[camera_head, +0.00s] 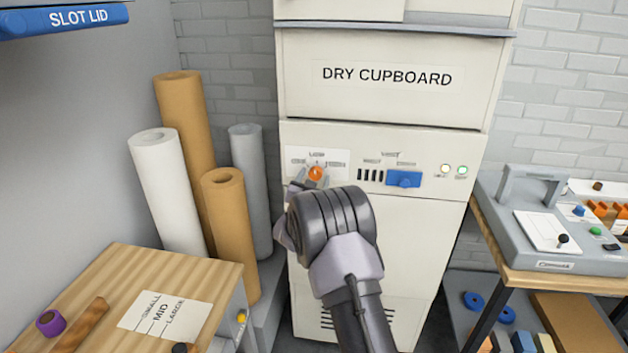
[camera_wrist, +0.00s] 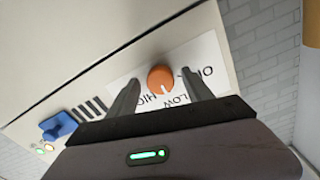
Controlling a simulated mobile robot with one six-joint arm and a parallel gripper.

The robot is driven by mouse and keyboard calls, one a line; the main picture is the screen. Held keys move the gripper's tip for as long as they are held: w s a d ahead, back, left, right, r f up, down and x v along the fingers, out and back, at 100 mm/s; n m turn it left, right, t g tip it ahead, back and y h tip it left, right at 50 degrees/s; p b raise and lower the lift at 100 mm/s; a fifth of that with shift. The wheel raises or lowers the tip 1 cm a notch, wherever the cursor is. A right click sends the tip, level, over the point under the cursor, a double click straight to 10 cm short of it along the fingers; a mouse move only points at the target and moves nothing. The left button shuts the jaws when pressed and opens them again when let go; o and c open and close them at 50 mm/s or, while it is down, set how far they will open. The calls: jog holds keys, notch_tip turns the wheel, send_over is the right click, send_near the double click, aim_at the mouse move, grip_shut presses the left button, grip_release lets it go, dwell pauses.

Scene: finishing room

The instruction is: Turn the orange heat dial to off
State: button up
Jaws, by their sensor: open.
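The orange heat dial (camera_head: 316,173) is on the front panel of the dry cupboard (camera_head: 385,150), on a white label plate. It also shows in the wrist view (camera_wrist: 161,77), with the label words LOW and part of HIGH and OFF around it. A thin light mark on the dial seems to face LOW, but it is small. My gripper (camera_head: 313,181) is open at the panel, its fingers on either side of the dial. In the wrist view (camera_wrist: 162,84) small gaps show between fingers and dial; I cannot tell whether either touches.
A blue vent slider (camera_head: 404,179) and two indicator lamps (camera_head: 453,170) are right of the dial. Paper rolls (camera_head: 172,190) stand left of the cupboard. A wooden bench (camera_head: 110,290) is at the lower left, and a table with a grey machine (camera_head: 550,240) is at the right.

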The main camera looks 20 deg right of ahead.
grip_shut()
jog(key=shift+n, duration=0.4)
jog(key=n+b, duration=0.1)
jog(key=n, duration=0.3)
jog(key=shift+n, duration=0.4)
jog(key=n, duration=0.6)
jog(key=shift+n, duration=0.4)
